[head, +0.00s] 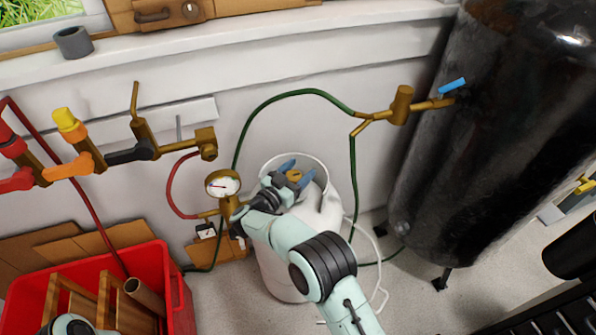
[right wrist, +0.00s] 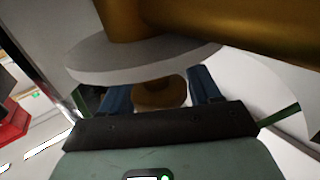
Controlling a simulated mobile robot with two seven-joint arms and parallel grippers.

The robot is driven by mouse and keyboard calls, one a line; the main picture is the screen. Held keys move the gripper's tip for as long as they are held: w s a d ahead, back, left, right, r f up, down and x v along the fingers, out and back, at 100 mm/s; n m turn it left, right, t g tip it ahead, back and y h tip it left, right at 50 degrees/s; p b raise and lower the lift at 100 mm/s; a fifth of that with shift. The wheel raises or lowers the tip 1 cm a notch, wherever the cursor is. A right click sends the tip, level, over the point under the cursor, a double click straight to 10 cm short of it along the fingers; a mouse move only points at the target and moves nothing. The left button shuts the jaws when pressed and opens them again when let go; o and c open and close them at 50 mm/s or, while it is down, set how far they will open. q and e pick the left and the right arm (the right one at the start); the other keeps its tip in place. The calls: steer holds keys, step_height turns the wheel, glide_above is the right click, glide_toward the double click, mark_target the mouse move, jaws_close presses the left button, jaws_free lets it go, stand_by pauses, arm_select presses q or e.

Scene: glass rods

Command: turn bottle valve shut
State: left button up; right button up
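The white gas bottle (head: 278,262) stands on the floor against the wall in the head view, partly hidden behind my right arm. Its brass valve (head: 294,175) sits at the top, inside the pale collar. My right gripper (head: 296,173) is at the valve, with blue fingers apart on either side of it. In the right wrist view the fingers (right wrist: 161,95) straddle a round brass piece (right wrist: 160,93); I cannot tell if they touch it. A pale grey disc and larger brass parts are close above and hide some of it. My left gripper is not in view.
A round gauge (head: 222,184) on a brass fitting stands close left of the bottle. A green hose (head: 300,93) arches behind. A large black tank (head: 480,140) is at the right. A red crate (head: 180,290) with wooden pieces is at lower left. Coloured valves (head: 75,140) line the wall.

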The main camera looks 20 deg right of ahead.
steer(key=shift+o, duration=0.4)
steer(key=p+v, duration=0.1)
steer(key=v, duration=0.5)
steer(key=shift+s+a, duration=0.1)
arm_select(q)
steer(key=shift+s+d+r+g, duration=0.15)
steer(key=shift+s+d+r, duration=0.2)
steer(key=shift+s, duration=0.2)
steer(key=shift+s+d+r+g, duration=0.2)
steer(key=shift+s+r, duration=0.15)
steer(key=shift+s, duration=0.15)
arm_select(e)
steer(key=shift+s+a, duration=0.35)
steer(key=shift+a, duration=0.15)
